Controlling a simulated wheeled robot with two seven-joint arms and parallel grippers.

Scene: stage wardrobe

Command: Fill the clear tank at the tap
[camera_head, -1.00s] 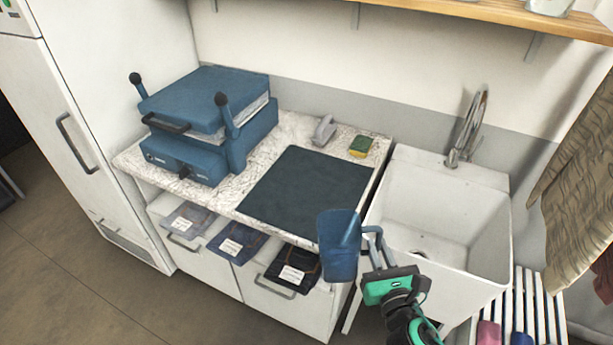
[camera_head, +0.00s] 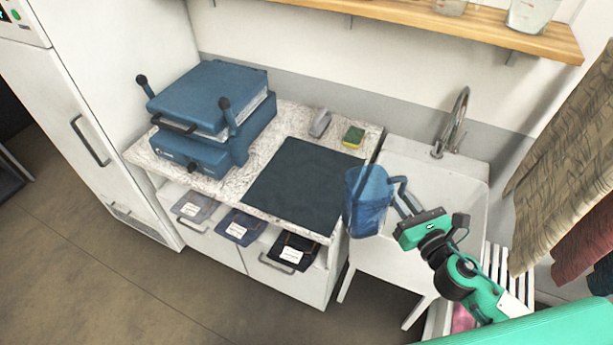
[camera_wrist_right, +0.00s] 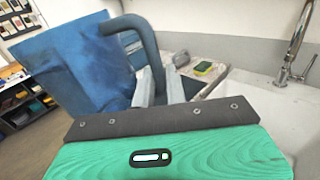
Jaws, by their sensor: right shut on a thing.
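The clear tank (camera_head: 369,200) looks blue and see-through, with a handle on its right side. My right gripper (camera_head: 408,205) is shut on that handle and holds the tank up in front of the sink's left front edge. In the right wrist view the tank (camera_wrist_right: 75,70) fills the left side, with its dark handle between my fingers (camera_wrist_right: 160,88). The tap (camera_head: 455,125) is a curved metal spout at the back of the white sink (camera_head: 470,190). It also shows at the right of the wrist view (camera_wrist_right: 297,45). My left gripper is not in view.
A blue press (camera_head: 210,118) stands on the speckled counter left of a dark mat (camera_head: 305,183). A yellow-green sponge (camera_head: 353,136) lies near the sink. Hanging clothes (camera_head: 560,175) and a slatted rack (camera_head: 515,280) are at the right. A wooden shelf (camera_head: 480,25) runs above.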

